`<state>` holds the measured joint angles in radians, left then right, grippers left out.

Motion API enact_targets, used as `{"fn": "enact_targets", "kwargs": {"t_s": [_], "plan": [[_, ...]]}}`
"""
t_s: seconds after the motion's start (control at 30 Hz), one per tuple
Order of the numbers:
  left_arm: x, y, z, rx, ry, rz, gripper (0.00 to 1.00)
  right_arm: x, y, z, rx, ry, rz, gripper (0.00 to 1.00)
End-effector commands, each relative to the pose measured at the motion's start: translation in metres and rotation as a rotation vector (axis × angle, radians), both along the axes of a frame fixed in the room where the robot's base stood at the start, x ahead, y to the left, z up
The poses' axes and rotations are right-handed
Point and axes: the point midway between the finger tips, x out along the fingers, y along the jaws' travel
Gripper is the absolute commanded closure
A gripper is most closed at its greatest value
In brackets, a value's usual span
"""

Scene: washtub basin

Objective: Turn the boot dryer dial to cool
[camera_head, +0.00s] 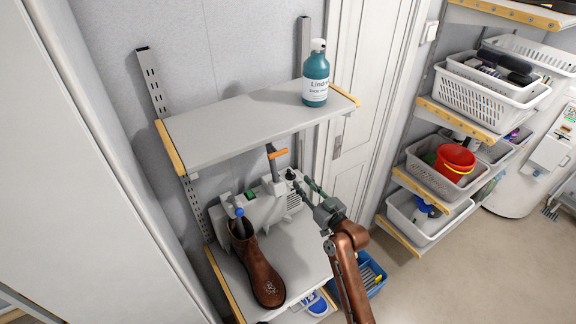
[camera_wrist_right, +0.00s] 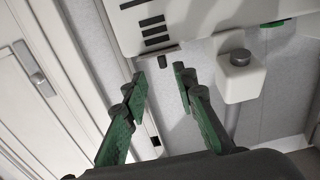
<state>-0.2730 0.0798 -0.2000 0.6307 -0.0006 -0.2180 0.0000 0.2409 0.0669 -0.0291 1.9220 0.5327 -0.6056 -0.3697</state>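The boot dryer (camera_head: 266,208) is a pale grey unit on the lower shelf, with a green switch, dark vent slots and upright tubes. A brown boot (camera_head: 261,274) stands at its front left. My right gripper (camera_head: 301,184) is at the dryer's right end; its green fingers are apart and empty. In the right wrist view, the gripper (camera_wrist_right: 161,75) points at the dryer housing (camera_wrist_right: 205,22). A small dark peg (camera_wrist_right: 162,61) shows just beyond the fingertips. A white block with a round grey knob (camera_wrist_right: 240,58) is right of the fingers. I cannot read any dial marking. My left gripper is not in view.
An upper shelf (camera_head: 225,125) with a teal bottle (camera_head: 316,78) overhangs the dryer. A blue basket (camera_head: 371,276) stands on the floor right of the lower shelf. White baskets (camera_head: 490,98) fill the right-hand shelves. A door (camera_head: 357,90) stands behind.

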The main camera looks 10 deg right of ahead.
Motion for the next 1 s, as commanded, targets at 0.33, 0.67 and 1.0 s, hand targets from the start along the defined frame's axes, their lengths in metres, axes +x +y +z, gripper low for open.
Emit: {"fn": "enact_targets", "kwargs": {"t_s": [0.33,0.67,1.0], "plan": [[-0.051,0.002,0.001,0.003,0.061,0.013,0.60,0.049,0.030,0.002,0.004,-0.001,0.015,0.74],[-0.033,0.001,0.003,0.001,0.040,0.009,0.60,0.071,0.036,0.000,0.000,0.000,0.011,0.74],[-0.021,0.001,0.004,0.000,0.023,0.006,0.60,0.071,0.035,0.000,0.000,0.000,0.009,0.82]]}}
